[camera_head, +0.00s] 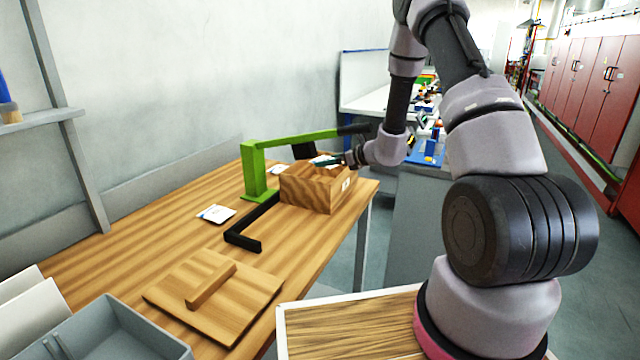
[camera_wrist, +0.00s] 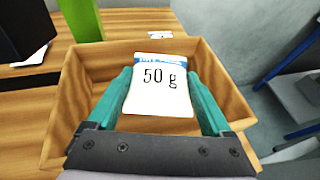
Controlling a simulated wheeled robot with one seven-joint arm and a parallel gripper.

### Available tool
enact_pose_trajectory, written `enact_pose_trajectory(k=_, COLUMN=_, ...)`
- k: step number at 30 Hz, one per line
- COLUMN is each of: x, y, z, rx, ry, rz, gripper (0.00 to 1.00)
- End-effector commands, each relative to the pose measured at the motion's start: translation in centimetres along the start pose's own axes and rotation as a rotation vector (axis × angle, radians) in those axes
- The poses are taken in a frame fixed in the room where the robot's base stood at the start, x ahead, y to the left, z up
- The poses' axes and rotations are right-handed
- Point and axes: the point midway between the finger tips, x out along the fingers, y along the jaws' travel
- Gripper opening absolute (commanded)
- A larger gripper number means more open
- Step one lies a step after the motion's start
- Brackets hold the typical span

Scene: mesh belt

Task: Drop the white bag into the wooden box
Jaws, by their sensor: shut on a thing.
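The white bag (camera_wrist: 158,88), marked "50 g" with a blue band at its top, is between the teal fingers of my gripper (camera_wrist: 160,98). My gripper is shut on it. The wooden box (camera_wrist: 222,68) is open at the top, and the bag is over its opening, inside the outline of its walls in the wrist view. How far the bag is above the box floor I cannot tell. In the head view the wooden box (camera_head: 305,192) stands at the table's far right part, with my gripper (camera_head: 330,162) at its top.
A green stand (camera_head: 253,172) with a black foot (camera_head: 252,225) is just left of the box. Another white packet (camera_head: 216,214) lies on the table (camera_head: 150,240). A wooden lid with a handle (camera_head: 215,295) and a grey bin (camera_head: 110,335) are nearer.

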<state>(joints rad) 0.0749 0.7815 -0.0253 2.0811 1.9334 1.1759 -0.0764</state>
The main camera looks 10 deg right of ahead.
Motion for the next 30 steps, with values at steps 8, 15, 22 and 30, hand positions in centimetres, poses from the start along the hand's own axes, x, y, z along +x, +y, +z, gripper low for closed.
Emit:
enact_pose_trajectory(k=8, x=0.0, y=0.0, z=0.0, rx=0.0, ry=0.0, rz=0.0, gripper=1.0)
enact_pose_trajectory(k=15, x=-0.6, y=0.0, z=0.0, rx=0.0, ry=0.001, rz=-0.001, gripper=1.0)
enact_pose_trajectory(k=22, x=-4.5, y=-0.1, z=0.1, rx=0.001, ry=0.001, rz=-0.003, gripper=1.0)
enact_pose_trajectory(k=30, x=-9.4, y=-0.1, z=0.1, rx=0.001, ry=-0.001, rz=-0.002, gripper=1.0)
